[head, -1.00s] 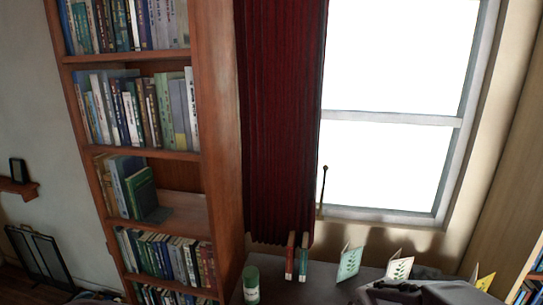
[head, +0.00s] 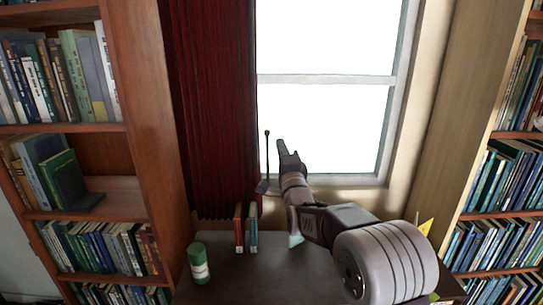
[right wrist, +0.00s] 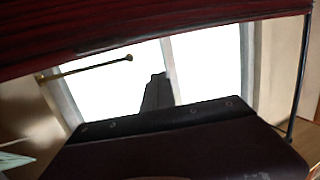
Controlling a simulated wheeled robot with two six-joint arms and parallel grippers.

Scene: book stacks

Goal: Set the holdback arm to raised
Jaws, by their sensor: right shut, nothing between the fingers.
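The holdback arm (head: 267,158) is a thin dark rod with a small knob at its top. It stands near upright at the right edge of the dark red curtain (head: 208,110), in front of the window. My right gripper (head: 281,147) is shut and empty, just right of the rod in the head view; I cannot tell whether they touch. In the right wrist view the rod (right wrist: 88,68) runs across the upper left, apart in the picture from the dark gripper tip (right wrist: 157,90). My left gripper is not in view.
A dark table (head: 260,270) below the window holds a green canister (head: 198,263), a red book (head: 239,228) and a teal book (head: 253,228). Bookcases stand left (head: 155,120) and right (head: 485,215). My right arm covers some of the table.

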